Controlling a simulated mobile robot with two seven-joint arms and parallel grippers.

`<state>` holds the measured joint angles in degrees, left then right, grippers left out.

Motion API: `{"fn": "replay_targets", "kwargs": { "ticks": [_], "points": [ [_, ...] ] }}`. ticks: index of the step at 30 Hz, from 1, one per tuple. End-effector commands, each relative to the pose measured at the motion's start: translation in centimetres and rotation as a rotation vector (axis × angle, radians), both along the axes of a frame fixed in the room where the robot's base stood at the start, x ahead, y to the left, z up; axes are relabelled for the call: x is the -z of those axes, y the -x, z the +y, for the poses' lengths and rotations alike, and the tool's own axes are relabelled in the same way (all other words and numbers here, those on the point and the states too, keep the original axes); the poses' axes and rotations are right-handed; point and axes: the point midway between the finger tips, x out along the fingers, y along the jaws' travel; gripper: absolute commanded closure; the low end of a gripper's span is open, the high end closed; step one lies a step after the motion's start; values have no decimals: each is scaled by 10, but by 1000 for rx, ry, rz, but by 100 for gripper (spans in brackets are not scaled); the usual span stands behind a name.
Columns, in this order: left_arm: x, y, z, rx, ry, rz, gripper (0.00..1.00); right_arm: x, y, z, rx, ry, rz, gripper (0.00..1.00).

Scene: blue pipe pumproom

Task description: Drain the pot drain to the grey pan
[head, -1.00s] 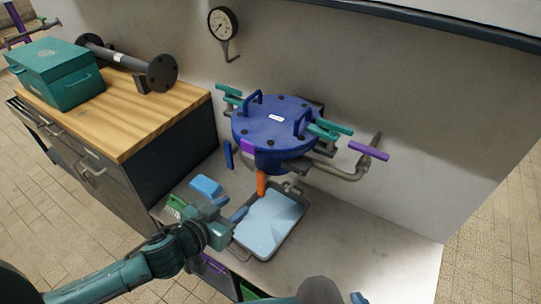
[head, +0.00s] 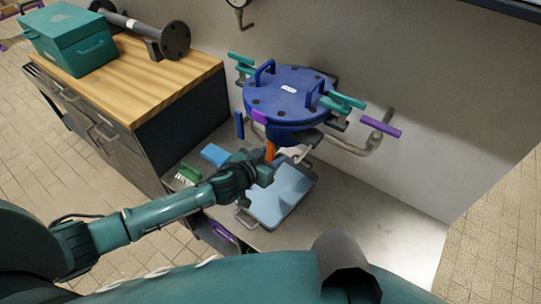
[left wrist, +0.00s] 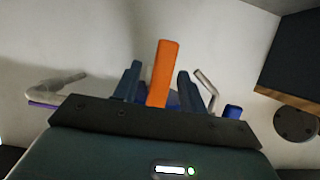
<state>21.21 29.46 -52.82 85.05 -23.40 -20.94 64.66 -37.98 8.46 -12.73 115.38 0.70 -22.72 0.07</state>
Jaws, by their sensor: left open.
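The blue pot (head: 288,95) with a bolted lid is mounted by the wall. Its orange drain handle (head: 270,150) hangs down below the front edge. The grey pan (head: 243,219) sits on the bench under the pot, with a smooth light-blue surface inside it. My left gripper (head: 266,166) is at the orange handle, above the pan's rear left part. In the left wrist view the orange handle (left wrist: 164,70) stands between the two open fingers (left wrist: 158,85), with a gap showing on each side near the tips. The drain outlet is not clearly visible. My right gripper is not in view.
A purple-handled valve (head: 381,127) sticks out to the right of the pot. A blue object (head: 215,154) and a green brush (head: 188,174) lie left of the pan. A wooden-topped cabinet (head: 160,85) stands at left. The bench at right is clear.

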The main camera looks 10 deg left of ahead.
Motion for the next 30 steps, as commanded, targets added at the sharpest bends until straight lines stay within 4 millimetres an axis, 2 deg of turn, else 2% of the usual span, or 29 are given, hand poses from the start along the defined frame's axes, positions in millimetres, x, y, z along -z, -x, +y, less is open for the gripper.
{"fn": "replay_targets", "kwargs": {
  "ticks": [9,24,30],
  "points": [
    [1,-2,-1,0,0,0,58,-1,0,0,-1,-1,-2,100],
    [1,-2,-1,0,0,0,98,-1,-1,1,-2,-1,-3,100],
    [1,-2,-1,0,-5,-1,100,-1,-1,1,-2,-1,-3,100]
  ]
}}
